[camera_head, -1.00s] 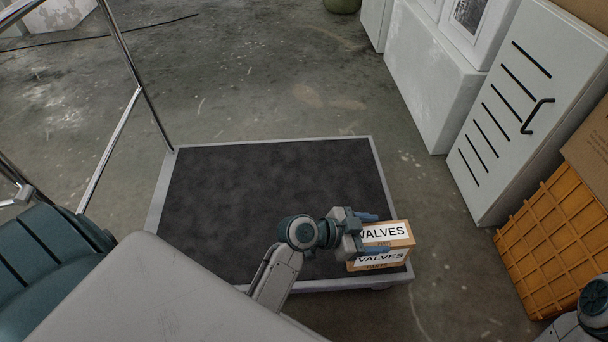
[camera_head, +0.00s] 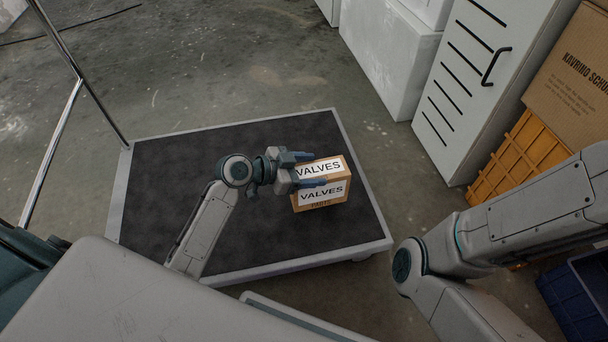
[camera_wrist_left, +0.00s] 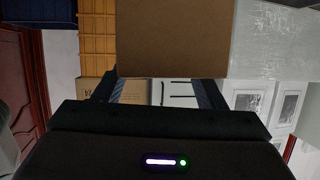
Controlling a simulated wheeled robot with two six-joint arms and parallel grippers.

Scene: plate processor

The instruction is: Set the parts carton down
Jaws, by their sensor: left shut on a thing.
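The parts carton (camera_head: 324,193) is a small brown box with white labels reading "VALVES". My left gripper (camera_head: 311,171) is shut on it, with one finger on each side. In the head view the carton is over the right part of the dark cart platform (camera_head: 170,215); whether it touches the platform or hangs just above it, I cannot tell. In the left wrist view the carton (camera_wrist_left: 172,38) shows as a plain brown face between the fingers. My right arm shows at the right of the head view, but its gripper is out of sight.
The platform has a pale rim and a metal rail (camera_head: 75,65) at its left. Beyond its right side stand a grey cabinet (camera_head: 480,85), an orange crate (camera_head: 512,160), a large brown box (camera_head: 575,80) and a blue crate (camera_head: 580,300). Much of the platform is clear.

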